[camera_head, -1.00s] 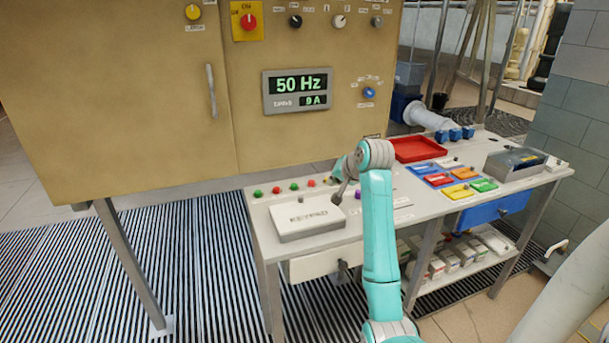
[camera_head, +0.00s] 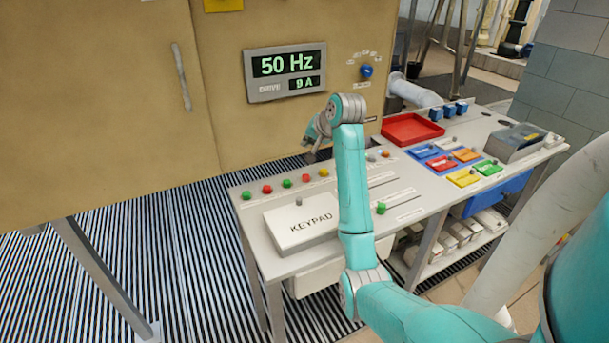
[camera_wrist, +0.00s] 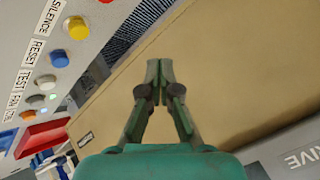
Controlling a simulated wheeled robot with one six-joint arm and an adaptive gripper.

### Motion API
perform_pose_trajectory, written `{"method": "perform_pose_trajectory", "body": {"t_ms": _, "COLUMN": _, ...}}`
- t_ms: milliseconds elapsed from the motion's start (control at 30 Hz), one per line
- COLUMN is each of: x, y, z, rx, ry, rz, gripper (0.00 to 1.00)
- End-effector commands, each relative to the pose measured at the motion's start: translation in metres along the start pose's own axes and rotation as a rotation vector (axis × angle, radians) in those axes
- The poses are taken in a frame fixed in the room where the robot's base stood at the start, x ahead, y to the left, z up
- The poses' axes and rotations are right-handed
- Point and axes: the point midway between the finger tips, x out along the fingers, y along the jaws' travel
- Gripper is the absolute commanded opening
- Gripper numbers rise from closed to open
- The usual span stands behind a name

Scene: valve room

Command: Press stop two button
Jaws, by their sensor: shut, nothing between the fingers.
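A row of buttons runs along the panel table's back edge in the head view: green (camera_head: 246,195), red (camera_head: 267,189), green (camera_head: 287,184), a second red button (camera_head: 305,178) and yellow (camera_head: 323,173). Their labels are too small to read there, so I cannot read which is stop two. My gripper (camera_head: 311,157) is above and behind the second red and yellow buttons, apart from them. In the wrist view my gripper (camera_wrist: 160,66) is shut and empty, pointing towards the tan cabinet. The yellow button (camera_wrist: 76,28), beside "SILENCE", and a red edge (camera_wrist: 106,1) show upper left.
The tan cabinet (camera_head: 225,125) with the 50 Hz display (camera_head: 286,72) stands behind the table. A red tray (camera_head: 412,130) and coloured blocks are to the right.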

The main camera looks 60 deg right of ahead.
Motion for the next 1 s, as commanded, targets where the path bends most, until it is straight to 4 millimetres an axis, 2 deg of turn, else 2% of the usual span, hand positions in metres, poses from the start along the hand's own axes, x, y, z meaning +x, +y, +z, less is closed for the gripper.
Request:
{"method": "perform_pose_trajectory", "body": {"t_ms": 267, "x": 0.011, "y": 0.008, "z": 0.009, "rx": 0.001, "ry": -0.003, "rz": 0.002, "gripper": 0.0}}
{"method": "perform_pose_trajectory", "body": {"t_ms": 700, "x": 0.049, "y": 0.035, "z": 0.036, "rx": 0.001, "ry": -0.002, "rz": 0.001, "gripper": 0.0}}
{"method": "perform_pose_trajectory", "body": {"t_ms": 1000, "x": 0.061, "y": 0.044, "z": 0.044, "rx": 0.0, "ry": 0.0, "rz": 0.0, "gripper": 0.0}}
